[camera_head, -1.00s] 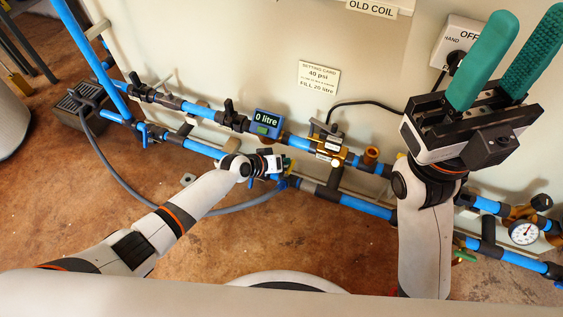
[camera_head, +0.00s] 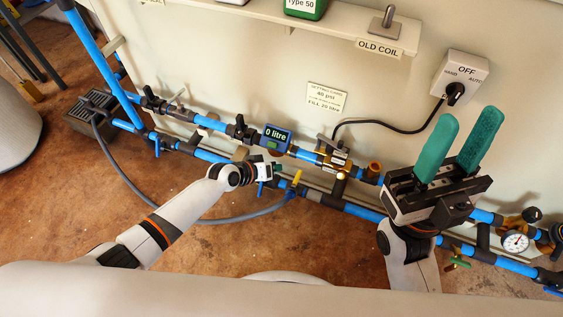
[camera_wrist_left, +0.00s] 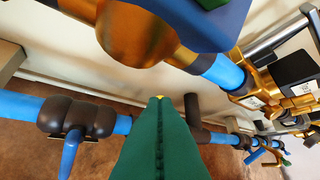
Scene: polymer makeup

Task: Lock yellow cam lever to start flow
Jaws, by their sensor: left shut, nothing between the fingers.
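The yellow cam lever (camera_head: 297,178) stands up from the blue hose coupling (camera_head: 290,194) below the lower pipe in the head view. My left gripper (camera_head: 277,170) is shut and empty, just to the left of the lever with a small gap. In the left wrist view its green fingers (camera_wrist_left: 160,140) are together, and a small yellow tip of the lever (camera_wrist_left: 160,97) shows just beyond them; the rest is hidden. My right gripper (camera_head: 468,117) is open and empty, its green fingers pointing up at the right, away from the lever.
The flow meter (camera_head: 274,138) reads 0 litre on the upper pipe. A grey hose (camera_head: 215,219) loops from the coupling to the black pump box (camera_head: 90,110). The wall switch (camera_head: 461,78) points to OFF. A pressure gauge (camera_head: 516,242) sits at the far right.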

